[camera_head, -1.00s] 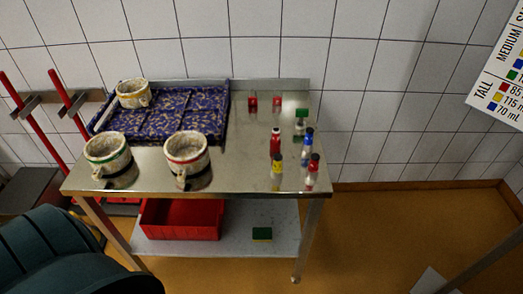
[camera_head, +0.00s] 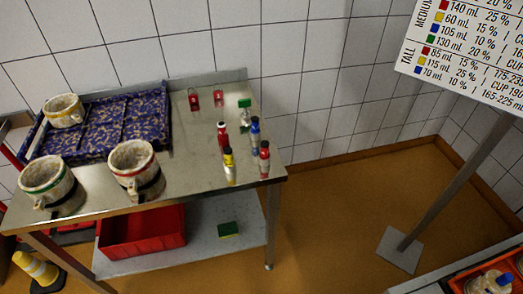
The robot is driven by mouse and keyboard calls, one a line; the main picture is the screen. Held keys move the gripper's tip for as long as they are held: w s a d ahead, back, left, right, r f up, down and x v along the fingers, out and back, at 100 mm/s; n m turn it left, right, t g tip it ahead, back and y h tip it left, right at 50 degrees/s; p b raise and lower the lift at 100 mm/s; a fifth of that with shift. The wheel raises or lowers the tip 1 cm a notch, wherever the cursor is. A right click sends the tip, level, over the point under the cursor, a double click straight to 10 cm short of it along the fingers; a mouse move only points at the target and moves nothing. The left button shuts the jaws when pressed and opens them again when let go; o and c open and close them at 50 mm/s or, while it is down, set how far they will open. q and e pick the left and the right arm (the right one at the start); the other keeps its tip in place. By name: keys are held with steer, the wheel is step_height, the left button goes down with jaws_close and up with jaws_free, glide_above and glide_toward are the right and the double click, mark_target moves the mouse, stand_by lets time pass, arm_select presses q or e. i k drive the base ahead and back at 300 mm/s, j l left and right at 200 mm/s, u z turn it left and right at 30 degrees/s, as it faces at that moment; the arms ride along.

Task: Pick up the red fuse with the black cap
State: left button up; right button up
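Neither of my grippers shows in the view.
Two small red items (camera_head: 193,99) and a green-topped one (camera_head: 244,104) stand farther back. A sign on a post (camera_head: 450,185) stands right, with open floor (camera_head: 330,230) between.

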mark_target(264, 155)
steer(key=i+u, duration=0.35)
steer(key=i+l+u, duration=0.15)
steer(key=u, duration=0.2)
steer(key=i+l+u, duration=0.2)
steer(key=u, duration=0.15)
steer(key=i, duration=0.05)
